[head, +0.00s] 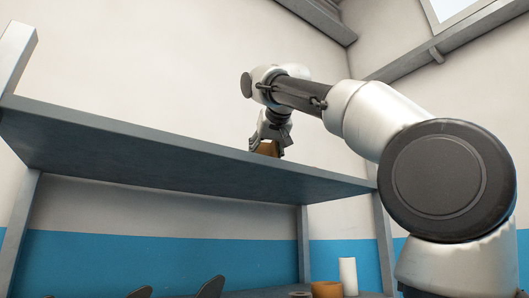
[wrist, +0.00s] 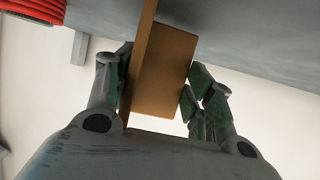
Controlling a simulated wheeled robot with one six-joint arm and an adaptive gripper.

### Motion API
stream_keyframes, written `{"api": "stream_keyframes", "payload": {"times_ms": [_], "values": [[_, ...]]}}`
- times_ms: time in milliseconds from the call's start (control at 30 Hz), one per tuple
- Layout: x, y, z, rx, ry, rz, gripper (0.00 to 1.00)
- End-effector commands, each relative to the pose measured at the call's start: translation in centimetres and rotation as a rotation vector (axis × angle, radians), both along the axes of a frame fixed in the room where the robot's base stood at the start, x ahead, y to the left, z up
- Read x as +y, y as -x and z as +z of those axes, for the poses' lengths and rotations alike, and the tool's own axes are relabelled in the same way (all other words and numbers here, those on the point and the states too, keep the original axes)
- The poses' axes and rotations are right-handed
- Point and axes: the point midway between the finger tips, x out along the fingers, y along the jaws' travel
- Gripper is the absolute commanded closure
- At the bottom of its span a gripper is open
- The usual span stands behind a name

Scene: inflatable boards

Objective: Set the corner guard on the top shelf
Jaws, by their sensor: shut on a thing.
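The corner guard is an orange-brown, L-shaped piece (wrist: 166,72) between my fingers in the wrist view. A small part of it (head: 268,148) shows in the head view, just above the top shelf's edge. My gripper (wrist: 158,80) is shut on it, one finger on each side. In the head view my gripper (head: 268,137) is over the right part of the grey top shelf (head: 150,150). I see this shelf from below, so its upper surface is hidden. I cannot tell whether the guard touches it. The shelf also shows in the wrist view (wrist: 245,45).
A red ribbed object (wrist: 35,8) is at the upper left of the wrist view. Below the top shelf, an orange-brown item (head: 326,289), a white cylinder (head: 348,276) and dark curved shapes (head: 210,287) show. A shelf post (head: 16,60) rises at the left.

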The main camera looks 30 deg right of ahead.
Motion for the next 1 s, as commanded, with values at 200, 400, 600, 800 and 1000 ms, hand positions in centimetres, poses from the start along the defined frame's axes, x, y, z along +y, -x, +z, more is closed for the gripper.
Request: {"api": "stream_keyframes", "payload": {"times_ms": [200, 400, 600, 800, 1000], "values": [[0.0, 0.0, -0.4, -0.001, 0.0, 0.0, 0.71], [0.0, 0.0, -0.4, -0.001, 0.0, 0.0, 0.22], [0.0, 0.0, -0.4, -0.001, 0.0, 0.0, 0.22], [0.2, 0.6, -0.2, -0.002, 0.001, 0.002, 0.22], [1.4, 3.5, 1.2, -0.004, 0.001, 0.009, 0.22]]}}
